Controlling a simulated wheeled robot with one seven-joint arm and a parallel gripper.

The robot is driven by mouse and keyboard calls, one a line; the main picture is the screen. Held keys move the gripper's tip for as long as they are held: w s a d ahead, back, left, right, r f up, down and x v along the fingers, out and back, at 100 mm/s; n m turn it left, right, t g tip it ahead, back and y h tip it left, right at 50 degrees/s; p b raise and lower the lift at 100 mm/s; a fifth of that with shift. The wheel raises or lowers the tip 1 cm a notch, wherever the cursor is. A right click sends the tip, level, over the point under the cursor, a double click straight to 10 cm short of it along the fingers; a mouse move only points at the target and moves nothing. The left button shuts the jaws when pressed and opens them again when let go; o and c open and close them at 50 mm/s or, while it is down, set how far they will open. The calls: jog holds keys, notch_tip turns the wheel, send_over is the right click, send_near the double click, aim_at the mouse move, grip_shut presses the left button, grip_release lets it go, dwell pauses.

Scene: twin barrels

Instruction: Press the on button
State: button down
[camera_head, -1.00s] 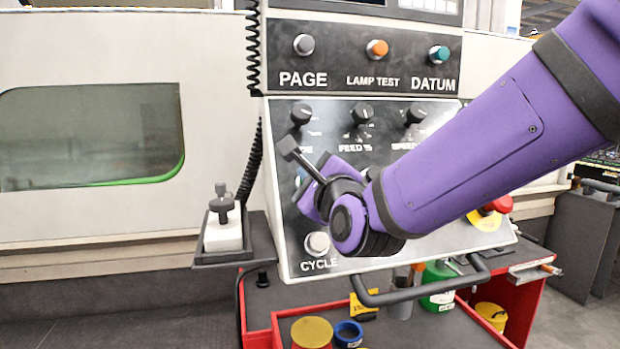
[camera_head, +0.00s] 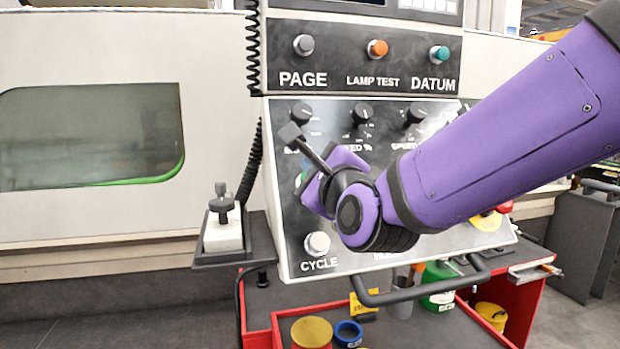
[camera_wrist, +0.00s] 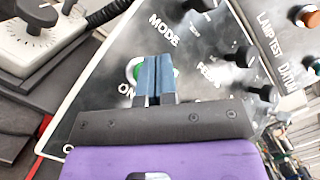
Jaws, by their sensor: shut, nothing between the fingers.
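The ON button shows in the wrist view as a pale ring with a green edge (camera_wrist: 131,68), above the white "ON" label. My gripper (camera_wrist: 152,62) is shut and empty, its two blue fingers side by side over the right part of the button and hiding much of it. I cannot tell whether the fingertips touch it. In the head view my purple gripper body (camera_head: 322,190) is in front of the left part of the control panel (camera_head: 290,235). Its fingertips are hidden there, and only a sliver of the green button (camera_head: 302,179) shows.
A CYCLE button (camera_head: 317,243) sits below my gripper, and dark knobs (camera_head: 362,114) sit above it. PAGE (camera_head: 303,45), LAMP TEST (camera_head: 377,48) and DATUM (camera_head: 439,54) buttons are higher up. A handle bar (camera_head: 420,290) juts from the panel's bottom edge. A red cart stands below.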

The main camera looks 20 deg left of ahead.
jog(key=s+r, duration=0.1)
jog(key=s+d+r, duration=0.1)
jog(key=shift+s+d+r, duration=0.2)
jog(key=shift+s+d, duration=0.05)
jog(key=shift+s, duration=0.05)
dwell(0.7)
